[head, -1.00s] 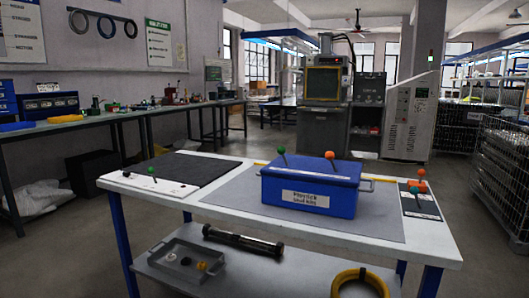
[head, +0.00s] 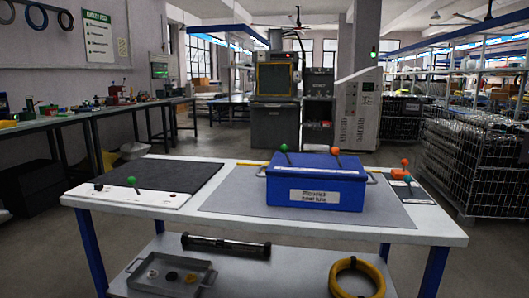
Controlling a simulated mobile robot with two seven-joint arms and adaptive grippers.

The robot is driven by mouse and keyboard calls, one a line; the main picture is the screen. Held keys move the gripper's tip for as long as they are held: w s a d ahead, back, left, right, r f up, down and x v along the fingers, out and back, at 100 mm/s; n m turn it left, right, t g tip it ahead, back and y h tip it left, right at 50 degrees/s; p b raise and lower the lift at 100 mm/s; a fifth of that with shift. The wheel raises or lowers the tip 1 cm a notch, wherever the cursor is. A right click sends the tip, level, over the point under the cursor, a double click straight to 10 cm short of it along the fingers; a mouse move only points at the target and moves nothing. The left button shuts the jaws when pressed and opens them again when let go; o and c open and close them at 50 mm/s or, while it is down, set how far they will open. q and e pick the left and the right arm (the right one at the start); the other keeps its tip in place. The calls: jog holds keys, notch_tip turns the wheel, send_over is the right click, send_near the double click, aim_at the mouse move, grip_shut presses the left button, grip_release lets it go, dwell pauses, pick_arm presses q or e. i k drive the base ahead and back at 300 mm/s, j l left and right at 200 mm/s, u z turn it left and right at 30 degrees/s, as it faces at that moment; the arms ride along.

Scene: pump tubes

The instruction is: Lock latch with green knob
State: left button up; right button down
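A blue box (head: 316,192) with a white label stands on the grey mat of the table. A lever with a green knob (head: 284,148) rises at the left of its top, tilted. A lever with an orange knob (head: 335,150) stands to its right. A second green knob (head: 131,181) tops a stick on the white panel at the table's left. Whether any latch is locked is too small to tell. Neither of my grippers is in view.
The white table (head: 250,228) has a black mat (head: 165,181) at the left and orange knobs (head: 405,162) at the right. A grey tray (head: 172,274), a dark tube (head: 226,245) and a yellow ring (head: 357,281) lie on the lower shelf. Wire cages (head: 468,160) stand at the right.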

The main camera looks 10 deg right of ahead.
aim_at(283, 148)
jog(key=i+j+z, duration=0.1)
jog(key=j, duration=0.55)
jog(key=i+j+z, duration=0.15)
jog(key=j, duration=0.55)
jog(key=j+z, duration=0.1)
jog(key=j, duration=0.6)
